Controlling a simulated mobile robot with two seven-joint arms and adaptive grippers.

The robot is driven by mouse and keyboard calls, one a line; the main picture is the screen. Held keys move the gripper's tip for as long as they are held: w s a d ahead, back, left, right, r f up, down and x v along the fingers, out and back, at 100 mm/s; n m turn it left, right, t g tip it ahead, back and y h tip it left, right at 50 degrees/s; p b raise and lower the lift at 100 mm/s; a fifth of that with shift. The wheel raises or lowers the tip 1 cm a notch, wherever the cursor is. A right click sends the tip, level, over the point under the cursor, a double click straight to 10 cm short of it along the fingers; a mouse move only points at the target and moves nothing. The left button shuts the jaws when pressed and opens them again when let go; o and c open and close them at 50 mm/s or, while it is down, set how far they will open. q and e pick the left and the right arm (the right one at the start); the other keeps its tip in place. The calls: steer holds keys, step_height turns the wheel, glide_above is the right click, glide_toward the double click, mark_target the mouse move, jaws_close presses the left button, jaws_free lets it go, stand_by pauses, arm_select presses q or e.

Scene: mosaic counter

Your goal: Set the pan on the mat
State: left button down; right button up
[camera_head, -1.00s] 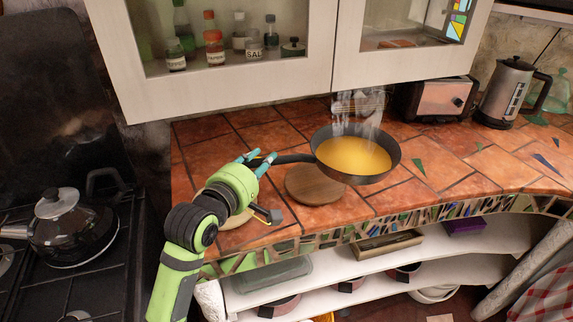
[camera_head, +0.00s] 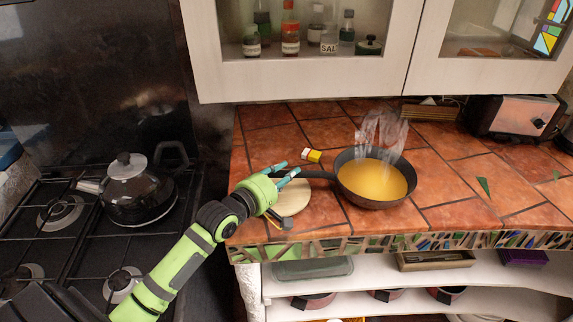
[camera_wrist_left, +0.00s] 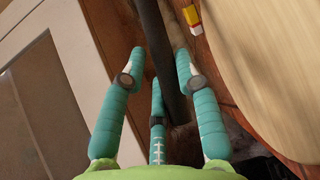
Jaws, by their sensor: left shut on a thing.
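The dark pan (camera_head: 350,190) holds yellow, steaming liquid and sits low over the tiled counter. Its handle (camera_head: 318,175) points left towards my left gripper (camera_head: 284,174). My left gripper is shut on the handle. In the left wrist view the dark handle (camera_wrist_left: 158,50) runs between my teal fingers (camera_wrist_left: 158,75). The brown round mat does not show now; the pan appears to cover its place. I cannot tell whether the pan touches the mat. My right gripper is not in view.
A pale round board (camera_head: 293,200) lies beside my left gripper. A small yellow and red item (camera_head: 313,155) lies behind the handle. A kettle (camera_head: 137,190) stands on the stove at left. A toaster (camera_head: 512,118) stands at back right. Cabinets (camera_head: 300,79) hang above the counter.

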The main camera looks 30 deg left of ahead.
arm_select(q)
steer(key=shift+r, duration=0.35)
steer(key=c, duration=0.9)
jaws_free()
steer(key=shift+s+f, duration=0.1)
steer(key=shift+f, duration=0.25)
steer(key=b+v, duration=0.1)
steer(key=v, duration=0.9)
steer(key=shift+s+f, duration=0.1)
steer(key=shift+s, duration=0.05)
steer(key=shift+b+v, duration=0.3)
steer(key=shift+v, duration=0.6)
